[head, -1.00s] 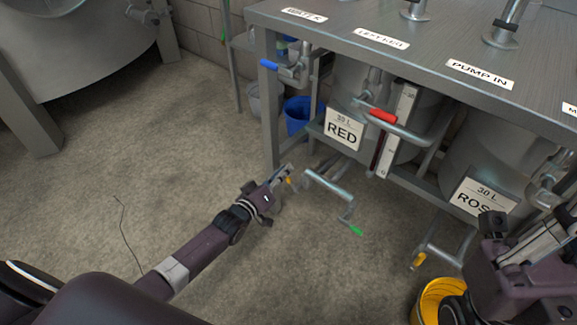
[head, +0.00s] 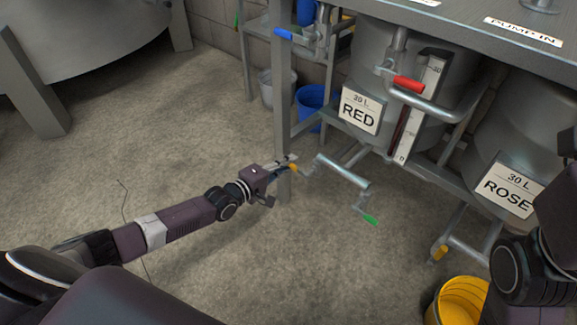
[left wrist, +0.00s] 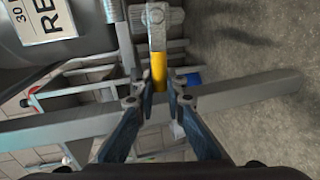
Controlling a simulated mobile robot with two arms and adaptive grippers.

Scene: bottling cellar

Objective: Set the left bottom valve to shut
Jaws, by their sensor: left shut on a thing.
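The left bottom valve has a yellow handle (head: 293,167) and sits low, at the left end of a pipe under the bench, near the front leg. It also shows in the left wrist view, where its yellow handle (left wrist: 159,70) runs down from a grey valve body (left wrist: 160,18). My left gripper (head: 286,163) is shut on the yellow handle. In the left wrist view its fingers (left wrist: 159,98) close around the handle's lower end. The fingers hide part of the handle in the head view. My right arm shows at the right edge, but its gripper cannot be made out.
The bench leg (head: 282,100) stands close behind the gripper. A green-handled valve (head: 369,219), a red handle (head: 408,84) and a blue handle (head: 283,34) are nearby. The RED tank sign (head: 360,108) is above. A yellow bucket (head: 460,302) stands right. The left floor is mostly clear.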

